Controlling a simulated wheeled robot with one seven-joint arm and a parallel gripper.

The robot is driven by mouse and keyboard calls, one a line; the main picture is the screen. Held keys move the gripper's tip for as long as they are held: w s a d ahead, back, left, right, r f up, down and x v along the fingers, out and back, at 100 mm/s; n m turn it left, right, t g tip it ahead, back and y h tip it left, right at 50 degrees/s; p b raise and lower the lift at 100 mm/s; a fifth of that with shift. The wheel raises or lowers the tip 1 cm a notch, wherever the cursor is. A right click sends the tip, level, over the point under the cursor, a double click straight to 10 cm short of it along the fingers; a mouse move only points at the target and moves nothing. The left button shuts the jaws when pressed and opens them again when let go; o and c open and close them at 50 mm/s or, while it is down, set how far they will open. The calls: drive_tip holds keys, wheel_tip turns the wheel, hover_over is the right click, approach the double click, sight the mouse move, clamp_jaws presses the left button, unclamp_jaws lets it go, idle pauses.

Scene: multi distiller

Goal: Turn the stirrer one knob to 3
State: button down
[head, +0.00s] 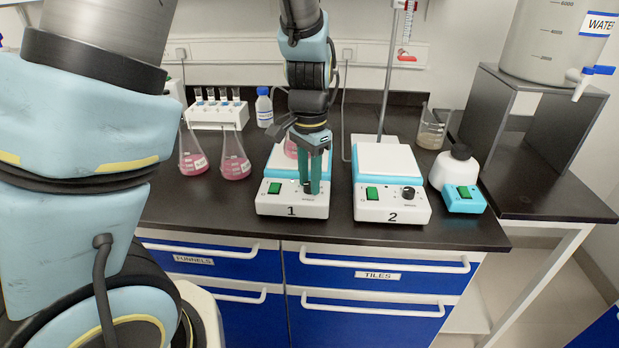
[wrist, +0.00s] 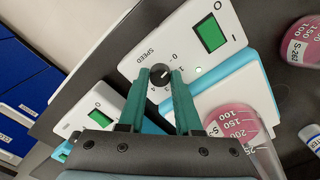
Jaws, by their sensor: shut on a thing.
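Stirrer one (head: 291,208) is a white and light blue unit marked 1, with a green switch and a front knob. The wrist view shows its dark round knob (wrist: 160,76) under the word SPEED, ringed by numbers. My gripper (head: 308,190) points down at stirrer one's front panel. In the wrist view my gripper (wrist: 161,80) has one green finger on each side of the knob and is shut on it. I cannot clearly read which number the knob points to. The fingers hide part of the scale.
A flask of pink liquid (wrist: 232,123) stands on stirrer one's plate, close to my gripper. Stirrer two (head: 390,205) is just to the right. Two pink flasks and a tube rack (head: 217,116) stand left.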

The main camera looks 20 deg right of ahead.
drive_tip(key=m+b, duration=0.1)
drive_tip(key=m, duration=0.1)
drive_tip(key=shift+m, duration=0.4)
drive_tip(key=m, duration=0.2)
drive_tip(key=shift+m+b, duration=0.3)
drive_tip(key=m+p, duration=0.1)
drive_tip(key=m, duration=0.4)
drive_tip(key=shift+r+m+p, duration=0.2)
drive_tip(key=shift+m+p, duration=0.1)
drive_tip(key=shift+p, duration=0.05)
drive_tip(key=m+p, duration=0.2)
drive_tip(key=m, duration=0.1)
drive_tip(key=shift+m+p, duration=0.3)
drive_tip(key=m+p, duration=0.3)
drive_tip(key=shift+m, duration=0.3)
drive_tip(key=m+p, duration=0.3)
drive_tip(key=shift+m+p, duration=0.3)
drive_tip(key=shift+m, duration=0.1)
drive_tip(key=shift+f+m+p, duration=0.1)
drive_tip(key=shift+m+p, duration=0.5)
drive_tip(key=shift+m, duration=0.2)
